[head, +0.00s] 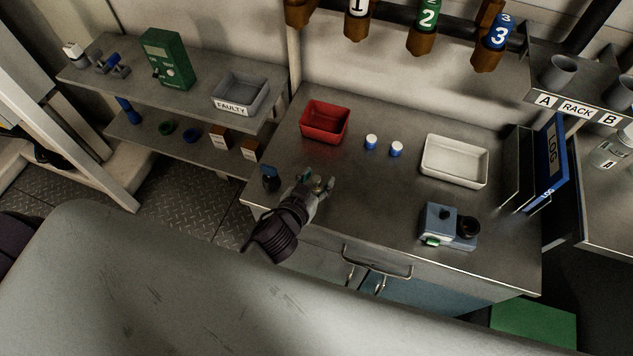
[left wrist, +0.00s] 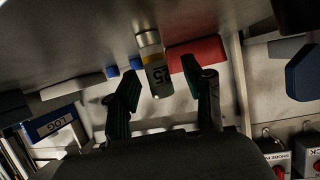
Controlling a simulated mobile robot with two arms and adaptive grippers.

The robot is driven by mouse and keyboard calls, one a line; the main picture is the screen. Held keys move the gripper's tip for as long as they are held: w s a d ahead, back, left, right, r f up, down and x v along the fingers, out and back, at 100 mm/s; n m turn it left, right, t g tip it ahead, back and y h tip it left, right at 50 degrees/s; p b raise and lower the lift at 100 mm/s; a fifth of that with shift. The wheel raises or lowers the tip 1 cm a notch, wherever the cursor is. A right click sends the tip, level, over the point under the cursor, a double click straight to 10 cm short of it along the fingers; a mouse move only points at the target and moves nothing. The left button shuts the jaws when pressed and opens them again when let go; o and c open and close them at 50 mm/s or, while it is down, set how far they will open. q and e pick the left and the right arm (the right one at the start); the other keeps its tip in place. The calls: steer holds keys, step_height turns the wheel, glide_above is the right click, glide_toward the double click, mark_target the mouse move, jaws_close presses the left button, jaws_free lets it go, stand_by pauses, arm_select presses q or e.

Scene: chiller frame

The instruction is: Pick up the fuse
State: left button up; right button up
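The fuse (left wrist: 156,68) is a small cylinder with a metal end cap, a yellow band and a dark label with a number. In the left wrist view, which is upside down, it appears to stand upright on the counter. My left gripper (head: 318,183) is low over the front left of the counter (head: 385,205). Its two fingers (left wrist: 163,97) are open, one on each side of the fuse, with gaps visible between them and it. In the head view only a small part of the fuse shows between the fingers. My right gripper is in neither view.
A red bin (head: 325,122) stands behind my left gripper, with two white-capped blue jars (head: 371,142) beside it. A white tray (head: 454,161) and a blue-grey device (head: 441,222) are to the right. A dark blue object (head: 270,178) stands close left. The middle counter is clear.

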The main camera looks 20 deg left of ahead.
arm_select(q)
jaws_close()
steer(key=shift+r, duration=0.1)
